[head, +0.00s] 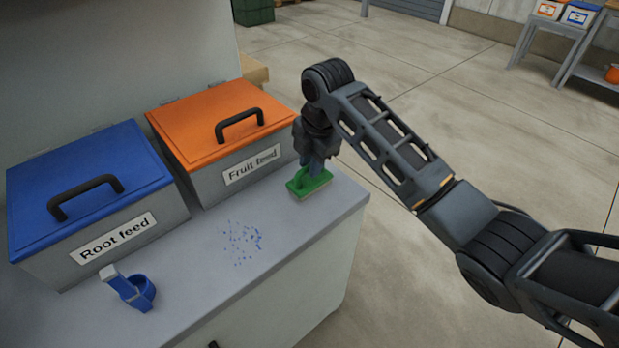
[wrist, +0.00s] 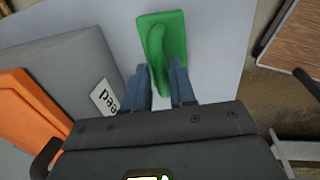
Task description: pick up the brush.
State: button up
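The green brush (head: 309,183) lies on the grey counter top near its right end, in front of the Fruit feed bin. In the wrist view the brush (wrist: 172,24) has a flat green body with a raised handle along it. My gripper (head: 314,170) is right over the brush, pointing down. In the wrist view its two blue-grey fingers (wrist: 161,80) are apart, one on each side of the near end of the handle. I cannot tell whether they touch it. The brush's underside is hidden.
The orange-lidded Fruit feed bin (head: 212,126) and blue-lidded Root feed bin (head: 83,197) stand at the back of the counter (head: 200,270). A blue scoop (head: 131,288) lies at the front left. Blue granules (head: 242,242) are scattered on the middle of the counter.

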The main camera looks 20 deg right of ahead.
jog(key=shift+w+f, duration=0.15)
jog(key=shift+f, duration=0.85)
grip_shut()
jog(key=shift+r, duration=0.1)
jog(key=shift+r, duration=0.5)
notch_tip(320, 180, up, 2)
jog(key=shift+w+r+b, duration=0.1)
jog(key=shift+r+b, duration=0.15)
jog(key=shift+b, duration=0.05)
jog(key=s+d+r, duration=0.7)
jog(key=d, duration=0.2)
jog(key=shift+d+r, duration=0.15)
jog(key=shift+r, duration=0.05)
